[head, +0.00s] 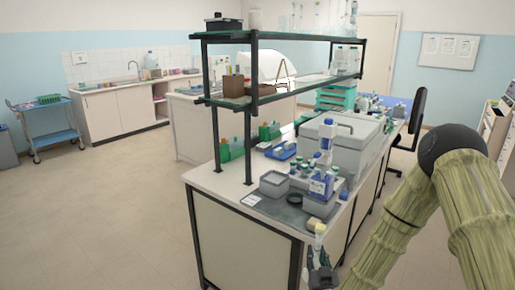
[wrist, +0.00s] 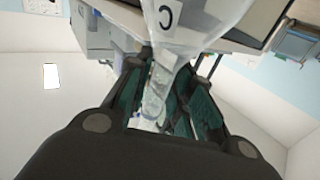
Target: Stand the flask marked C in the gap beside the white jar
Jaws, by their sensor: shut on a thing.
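The flask marked C (wrist: 185,45) is in my gripper (wrist: 165,75) in the wrist view. It is clear glass with a white label bearing a black C. Its narrow neck lies between the dark green-lined fingers, and its wider body points away from the palm. In the head view my gripper (head: 320,262) is at the near right corner of the bench, with a small pale, yellowish shape above it that is too small to make out. I cannot tell which of the small containers on the bench is the white jar, and the gap is not clear.
A black-framed shelf (head: 252,100) rises over the bench. The floor at left is open.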

